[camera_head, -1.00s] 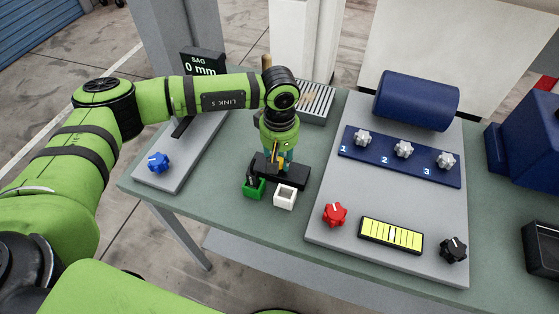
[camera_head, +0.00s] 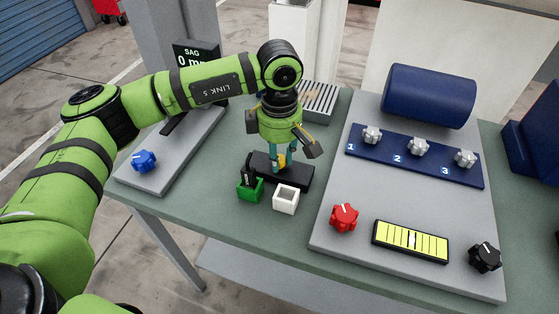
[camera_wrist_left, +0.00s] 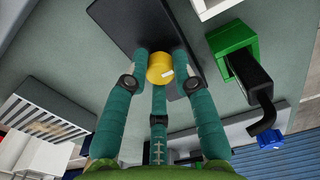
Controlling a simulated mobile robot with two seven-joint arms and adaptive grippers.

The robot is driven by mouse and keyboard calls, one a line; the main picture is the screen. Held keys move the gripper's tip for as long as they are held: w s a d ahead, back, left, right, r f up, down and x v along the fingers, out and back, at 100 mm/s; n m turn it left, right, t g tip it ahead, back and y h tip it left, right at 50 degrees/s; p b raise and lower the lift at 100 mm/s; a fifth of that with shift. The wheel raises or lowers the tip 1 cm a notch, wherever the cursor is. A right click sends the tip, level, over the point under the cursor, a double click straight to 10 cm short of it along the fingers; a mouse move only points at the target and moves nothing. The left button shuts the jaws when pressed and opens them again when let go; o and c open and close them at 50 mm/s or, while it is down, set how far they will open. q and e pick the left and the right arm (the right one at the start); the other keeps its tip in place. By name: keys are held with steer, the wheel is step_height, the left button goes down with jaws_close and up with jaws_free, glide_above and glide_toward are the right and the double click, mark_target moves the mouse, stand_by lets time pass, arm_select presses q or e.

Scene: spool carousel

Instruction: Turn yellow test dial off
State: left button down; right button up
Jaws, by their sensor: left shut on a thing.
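The yellow test dial (camera_wrist_left: 160,68) sits on a black block (camera_wrist_left: 125,22), which in the head view lies flat (camera_head: 298,179) on the green table. The dial is a short round knob with a white mark on its face. In the head view only a bit of yellow (camera_head: 282,161) shows between the fingers. My left gripper (camera_head: 279,163) points down from above, its teal fingers closed around the dial. In the left wrist view the fingers touch the dial from its sides. My right gripper is in neither view.
A green box (camera_head: 250,188) with a black handle-like part and a white open box (camera_head: 286,200) stand close in front of the block. Right is a grey panel with a red knob (camera_head: 344,217), yellow gauge (camera_head: 411,241) and black knob (camera_head: 485,257). A blue knob (camera_head: 144,161) is left.

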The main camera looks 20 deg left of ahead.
arm_select(q)
steer(key=shift+n+b, duration=0.3)
steer(key=shift+n, duration=0.1)
steer(key=c, duration=1)
jaws_free()
step_height(320, 180, up, 12)
